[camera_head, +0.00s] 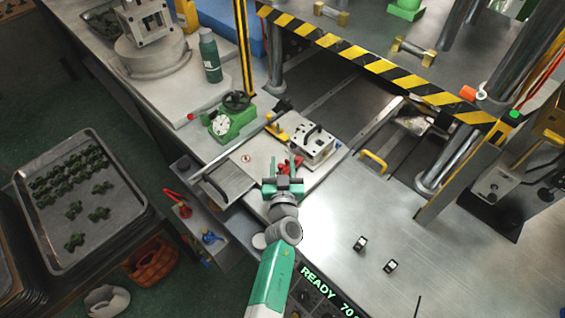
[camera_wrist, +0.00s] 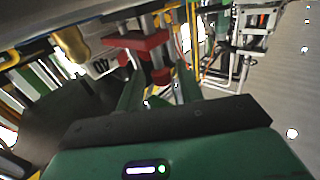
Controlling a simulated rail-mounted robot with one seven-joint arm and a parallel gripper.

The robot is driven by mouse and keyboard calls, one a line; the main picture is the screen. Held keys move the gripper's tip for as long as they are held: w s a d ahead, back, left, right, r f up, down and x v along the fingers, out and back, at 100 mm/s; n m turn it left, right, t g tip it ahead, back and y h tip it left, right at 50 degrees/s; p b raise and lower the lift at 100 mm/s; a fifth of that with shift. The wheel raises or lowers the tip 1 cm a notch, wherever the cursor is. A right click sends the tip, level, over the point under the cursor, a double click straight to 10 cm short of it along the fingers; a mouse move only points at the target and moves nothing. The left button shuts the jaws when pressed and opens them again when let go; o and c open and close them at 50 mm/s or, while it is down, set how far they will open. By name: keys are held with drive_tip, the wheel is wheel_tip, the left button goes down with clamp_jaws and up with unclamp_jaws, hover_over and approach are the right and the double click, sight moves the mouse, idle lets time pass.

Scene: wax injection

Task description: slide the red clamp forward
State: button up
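The red clamp (camera_head: 295,163) sits on the bench plate beside the grey mold block (camera_head: 312,146) in the head view. In the wrist view the red clamp (camera_wrist: 138,45) shows as a red block with a round red knob below it, just beyond the fingertips. My gripper (camera_head: 284,178) is at the near side of the clamp, with green fingers. In the wrist view my gripper (camera_wrist: 158,84) has its fingers apart, with the red knob in line with the gap. I cannot tell whether the fingers touch the clamp.
A green dial gauge (camera_head: 229,121) stands left of the mold block. A yellow handle (camera_head: 373,160) lies to its right. A striped press frame (camera_head: 380,67) spans the back. The metal table at the right (camera_head: 460,255) is mostly clear.

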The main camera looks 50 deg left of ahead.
drive_tip(key=p+v, duration=0.3)
drive_tip(key=v, duration=0.3)
drive_tip(key=shift+s+d+r+p, duration=0.15)
drive_tip(key=shift+s+d+p, duration=0.1)
drive_tip(key=shift+p, duration=0.1)
drive_tip(key=shift+s+d, duration=0.3)
